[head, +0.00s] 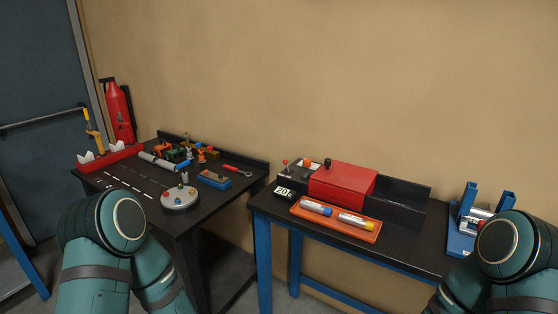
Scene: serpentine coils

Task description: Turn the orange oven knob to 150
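A red box-shaped oven (343,183) sits on the right-hand table, against a dark raised back. A small orange knob (308,162) shows at its upper left, on a dark panel. Its pointer and scale are too small to read. A small display (284,191) at the table's left front corner shows about 20. Neither gripper is in view. Only bent links of my left and right arms show, at the lower left and lower right, both well apart from the knob.
A red-tipped lever (285,163) and a black knob (327,162) flank the orange knob. An orange tray (336,222) with two tubes lies in front of the oven. A blue stand (462,239) is at right. The left table (218,217) holds several small items.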

